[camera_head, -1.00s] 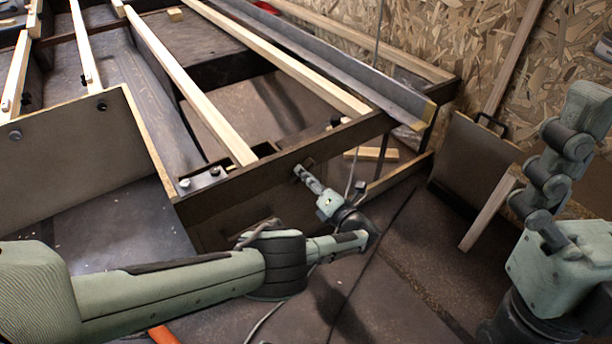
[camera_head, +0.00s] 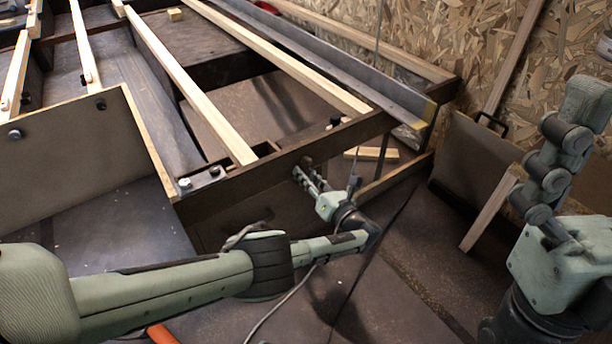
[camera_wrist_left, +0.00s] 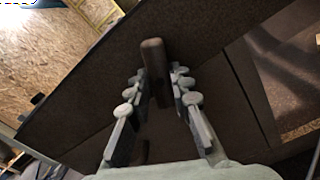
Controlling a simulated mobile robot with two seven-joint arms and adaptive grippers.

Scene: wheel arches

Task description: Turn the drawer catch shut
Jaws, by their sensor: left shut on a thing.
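The drawer catch (camera_wrist_left: 153,68) is a dark, rounded bar on a dark brown panel in the left wrist view. My left gripper (camera_wrist_left: 157,82) has its fingers on both sides of the catch and is shut on it. In the head view my left gripper (camera_head: 305,176) reaches up to the dark panel (camera_head: 240,208) under the front rail of the frame. The catch is mostly hidden there behind the fingers. Whether the panel is the drawer's front I cannot tell for sure. My right arm stands at the right edge; its gripper is not in view.
Pale wooden slats (camera_head: 190,85) and a grey metal angle (camera_head: 330,60) lie across the frame above. An open box-like panel (camera_head: 75,150) stands at left. A board with a black handle (camera_head: 475,150) leans at right.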

